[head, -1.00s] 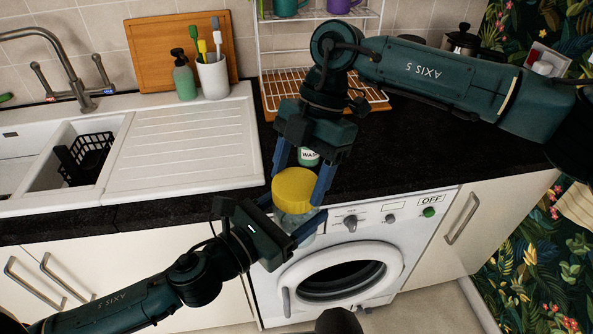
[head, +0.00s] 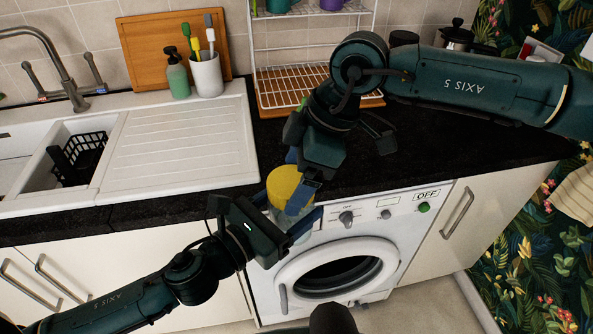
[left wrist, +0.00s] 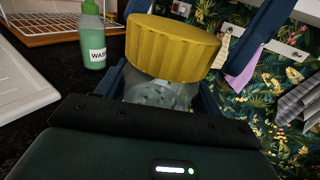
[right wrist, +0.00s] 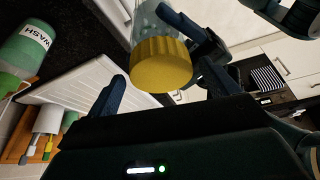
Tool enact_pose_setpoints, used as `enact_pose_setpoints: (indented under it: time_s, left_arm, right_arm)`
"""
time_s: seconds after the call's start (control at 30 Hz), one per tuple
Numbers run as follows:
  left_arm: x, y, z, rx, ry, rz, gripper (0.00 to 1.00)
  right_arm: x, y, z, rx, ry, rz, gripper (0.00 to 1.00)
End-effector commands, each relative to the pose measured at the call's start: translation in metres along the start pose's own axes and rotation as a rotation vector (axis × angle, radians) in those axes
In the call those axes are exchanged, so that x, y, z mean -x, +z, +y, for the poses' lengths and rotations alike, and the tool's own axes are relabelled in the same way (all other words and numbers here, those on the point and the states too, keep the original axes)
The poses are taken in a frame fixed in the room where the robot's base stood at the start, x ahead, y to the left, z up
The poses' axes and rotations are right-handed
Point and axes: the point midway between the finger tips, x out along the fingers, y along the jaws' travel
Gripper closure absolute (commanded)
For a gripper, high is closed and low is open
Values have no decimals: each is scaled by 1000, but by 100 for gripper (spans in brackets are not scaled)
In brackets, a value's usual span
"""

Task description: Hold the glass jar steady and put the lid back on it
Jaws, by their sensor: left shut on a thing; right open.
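The glass jar (head: 280,216) is upright in front of the counter edge, with my left gripper (head: 287,217) shut around its body. The yellow ribbed lid (head: 284,183) sits over the jar's mouth; it looks slightly tilted in the left wrist view (left wrist: 172,48), and I cannot tell if it is fully seated. My right gripper (head: 298,178) is open at the lid, with one finger in front of it and the other mostly hidden behind. In the right wrist view the lid (right wrist: 161,65) is between the spread fingers, with the jar (right wrist: 150,20) beyond it.
A green wash bottle (left wrist: 92,38) stands on the black counter (head: 420,145) close behind. The white sink drainer (head: 180,150) is to the left, a wire rack (head: 300,80) at the back. A washing machine (head: 345,265) is below.

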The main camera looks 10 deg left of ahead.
Motion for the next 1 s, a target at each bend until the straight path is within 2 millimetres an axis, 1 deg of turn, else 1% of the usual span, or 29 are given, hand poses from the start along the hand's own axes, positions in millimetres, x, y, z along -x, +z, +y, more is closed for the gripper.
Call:
enact_pose_setpoints:
  time_s: [0.13,0.2,0.27,0.43,0.53,0.77,0.8,0.87,0.97,1.0]
  left_arm:
    - [0,2,0,-1,0,-4,97]
    - [0,2,0,-1,0,-4,97]
    - [0,2,0,-1,0,-4,97]
    - [0,2,0,-1,0,-4,97]
    - [0,2,0,-1,0,-4,97]
    - [0,2,0,-1,0,-4,97]
    - [0,2,0,-1,0,-4,97]
    - [0,2,0,-1,0,-4,97]
    - [0,2,0,-1,0,-4,97]
    - [0,2,0,-1,0,-4,97]
  right_arm:
    - [1,-1,0,1,-1,0,14]
    - [5,-2,0,1,0,1,14]
    - [10,-5,0,1,1,2,14]
    - [32,-14,0,2,2,2,14]
    - [40,-17,0,1,-1,1,14]
    - [42,-18,-1,1,-2,1,14]
    - [42,-18,0,1,-2,0,15]
    - [42,-18,0,8,-2,0,15]
    - [42,-18,0,61,-2,-6,15]
    - [42,-18,0,103,-3,-11,15]
